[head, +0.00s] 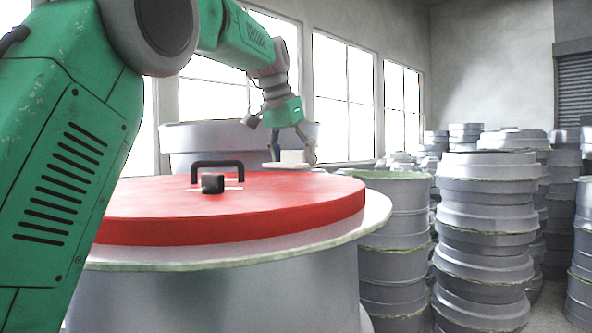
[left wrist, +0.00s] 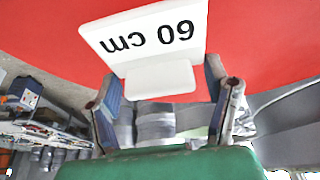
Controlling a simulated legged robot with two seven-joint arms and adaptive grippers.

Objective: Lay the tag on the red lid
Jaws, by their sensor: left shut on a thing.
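The red lid (head: 250,215) lies flat on a large grey drum-shaped mould in the head view. It also fills the upper part of the left wrist view (left wrist: 265,40). My left gripper (head: 290,152) is at the lid's far right edge, its fingers pointing down. It is shut on the tag, a pale plate with a block-like grip (head: 291,157). In the left wrist view the white tag (left wrist: 145,35) reads "60 cm", upside down, and its block sits between the fingertips (left wrist: 160,82). Whether the tag touches the lid I cannot tell. My right gripper is not in view.
A black handle (head: 217,165) and a small dark block (head: 212,183) stand on the lid near its middle. The lid's right part is bare. Stacks of grey moulds (head: 485,235) stand to the right, and another mould (head: 190,140) stands behind the lid.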

